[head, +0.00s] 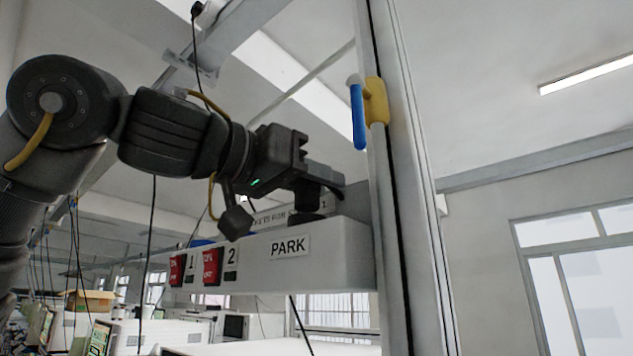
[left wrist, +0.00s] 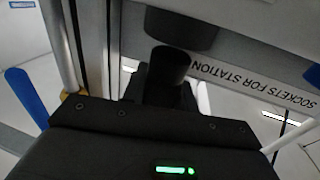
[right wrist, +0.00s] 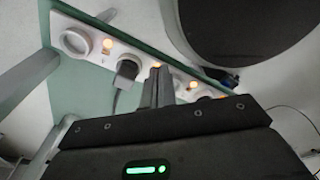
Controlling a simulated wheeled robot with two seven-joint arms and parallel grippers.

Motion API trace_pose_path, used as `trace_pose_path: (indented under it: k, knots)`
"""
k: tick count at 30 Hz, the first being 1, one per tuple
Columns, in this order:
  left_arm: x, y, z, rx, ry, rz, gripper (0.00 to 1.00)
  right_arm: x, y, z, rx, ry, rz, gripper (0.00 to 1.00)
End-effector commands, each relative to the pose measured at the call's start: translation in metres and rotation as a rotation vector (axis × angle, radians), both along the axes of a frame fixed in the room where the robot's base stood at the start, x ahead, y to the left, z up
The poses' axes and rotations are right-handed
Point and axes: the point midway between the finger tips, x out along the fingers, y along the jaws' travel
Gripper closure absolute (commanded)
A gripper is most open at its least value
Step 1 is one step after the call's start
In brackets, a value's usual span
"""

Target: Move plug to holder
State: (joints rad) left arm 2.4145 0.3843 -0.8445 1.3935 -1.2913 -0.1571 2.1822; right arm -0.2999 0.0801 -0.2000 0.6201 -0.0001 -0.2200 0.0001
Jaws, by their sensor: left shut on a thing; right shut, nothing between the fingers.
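In the head view my left gripper (head: 328,190) is beside the white box labelled PARK (head: 345,250), above its top at the right end. It is shut on a dark plug, mostly hidden by the fingers. In the left wrist view a black cylindrical body (left wrist: 170,65) shows at the fingertips (left wrist: 165,90), likely the plug. A dark block (head: 308,217) is at the box top under the gripper; I cannot tell whether it is part of the plug. My right gripper (right wrist: 172,85) is shut and empty in the right wrist view, near a socket strip (right wrist: 105,45).
Another black plug (right wrist: 127,70) sits in the strip, its cable hanging down. The PARK box has two red switches (head: 212,267). A white post (head: 405,200) with a blue-handled tool (head: 357,115) in a yellow clip (head: 376,101) stands close right of my left gripper.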

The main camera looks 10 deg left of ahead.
Motion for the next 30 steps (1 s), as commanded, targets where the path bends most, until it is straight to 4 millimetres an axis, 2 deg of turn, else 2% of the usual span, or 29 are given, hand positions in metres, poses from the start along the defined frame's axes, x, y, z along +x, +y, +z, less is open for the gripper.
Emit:
trace_pose_path:
  k: [30]
  knots:
    - [0.0, -0.001, -0.014, 0.001, -0.001, -0.001, 0.94, 0.0, 0.0, -0.017, 0.0, 0.0, 0.0, 1.0]
